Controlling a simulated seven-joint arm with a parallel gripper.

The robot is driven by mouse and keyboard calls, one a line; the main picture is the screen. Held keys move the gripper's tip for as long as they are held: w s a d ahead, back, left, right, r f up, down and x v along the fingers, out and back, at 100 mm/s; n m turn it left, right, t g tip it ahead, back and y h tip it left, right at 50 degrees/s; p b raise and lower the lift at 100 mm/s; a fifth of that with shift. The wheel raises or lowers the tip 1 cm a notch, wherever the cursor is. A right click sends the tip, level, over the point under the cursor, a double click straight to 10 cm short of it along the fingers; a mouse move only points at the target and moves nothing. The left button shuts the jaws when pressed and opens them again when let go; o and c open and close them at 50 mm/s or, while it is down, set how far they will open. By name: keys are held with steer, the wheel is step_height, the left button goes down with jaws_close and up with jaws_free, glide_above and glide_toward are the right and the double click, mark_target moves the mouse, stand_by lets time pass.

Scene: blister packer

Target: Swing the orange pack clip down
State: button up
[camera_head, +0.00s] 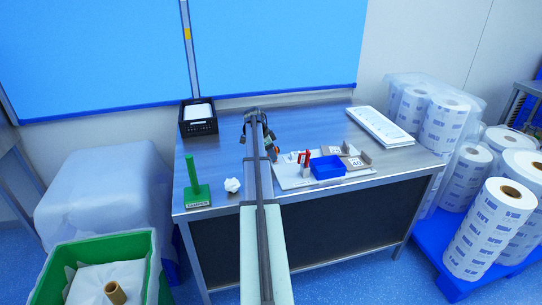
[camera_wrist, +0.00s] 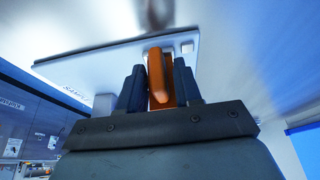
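The orange pack clip (camera_wrist: 160,80) shows in the wrist view, standing between the two dark blue fingers of my gripper (camera_wrist: 160,88). The clip fills the gap, and both fingers appear to touch its sides. Behind it is a pale flat plate (camera_wrist: 105,68) with some printing. In the head view my gripper (camera_head: 272,146) is over the middle of the steel table, left of the pale board (camera_head: 291,182). A small orange patch beside the gripper is mostly hidden by my arm.
On the table (camera_head: 222,160) are a green tamper stand (camera_head: 196,192), a crumpled paper ball (camera_head: 232,185), a black tray (camera_head: 198,122), a blue bin (camera_head: 328,167), red-handled tools (camera_head: 306,158) and a white stack (camera_head: 380,127). The table's back middle is clear.

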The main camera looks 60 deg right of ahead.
jaws_close()
steer(key=shift+s+d+r+t+y, duration=0.1)
steer(key=shift+s+d+t+y, duration=0.1)
steer(key=shift+t+y, duration=0.4)
steer(key=shift+s+d+t+y, duration=0.2)
steer(key=shift+t+y, duration=0.2)
steer(key=shift+r, duration=0.1)
